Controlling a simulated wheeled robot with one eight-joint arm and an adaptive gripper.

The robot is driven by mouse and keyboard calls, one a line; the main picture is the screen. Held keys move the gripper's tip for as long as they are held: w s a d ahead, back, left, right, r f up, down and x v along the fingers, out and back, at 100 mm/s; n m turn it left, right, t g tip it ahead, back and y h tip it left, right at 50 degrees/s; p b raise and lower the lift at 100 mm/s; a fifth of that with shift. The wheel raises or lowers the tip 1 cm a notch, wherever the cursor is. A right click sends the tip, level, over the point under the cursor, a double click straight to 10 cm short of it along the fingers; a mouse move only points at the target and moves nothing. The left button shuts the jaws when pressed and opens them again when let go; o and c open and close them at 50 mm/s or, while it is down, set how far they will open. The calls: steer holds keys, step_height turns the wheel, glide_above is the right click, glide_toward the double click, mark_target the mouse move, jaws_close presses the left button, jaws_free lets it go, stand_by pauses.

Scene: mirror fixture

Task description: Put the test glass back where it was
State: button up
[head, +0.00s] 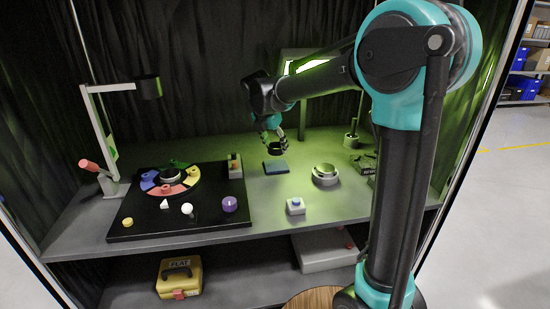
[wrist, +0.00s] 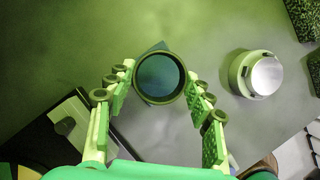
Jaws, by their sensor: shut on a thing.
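The test glass (wrist: 184,82) is a round disc with a dark rim. It sits between the fingertips of my gripper (wrist: 160,82), which is shut on it. In the head view the glass (head: 275,149) hangs under my gripper (head: 271,134), apparently above a small dark teal square pad (head: 276,168). In the wrist view a corner of the pad (wrist: 159,46) shows past the rim, and a bluish colour shows through the glass. The gap between glass and pad is hard to judge.
A round metal holder (head: 325,176) stands right of the pad. A blue-buttoned box (head: 296,207) is nearer the front. A black board (head: 222,221) with a coloured ring and small pieces lies left. A lamp stand (head: 105,140) rises at far left. Dark blocks (head: 363,163) lie at right.

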mark_target(275, 166)
steer(key=shift+f, duration=2.6)
steer(key=o, duration=1.4)
steer(key=shift+f, duration=0.1)
steer(key=v, duration=1.2)
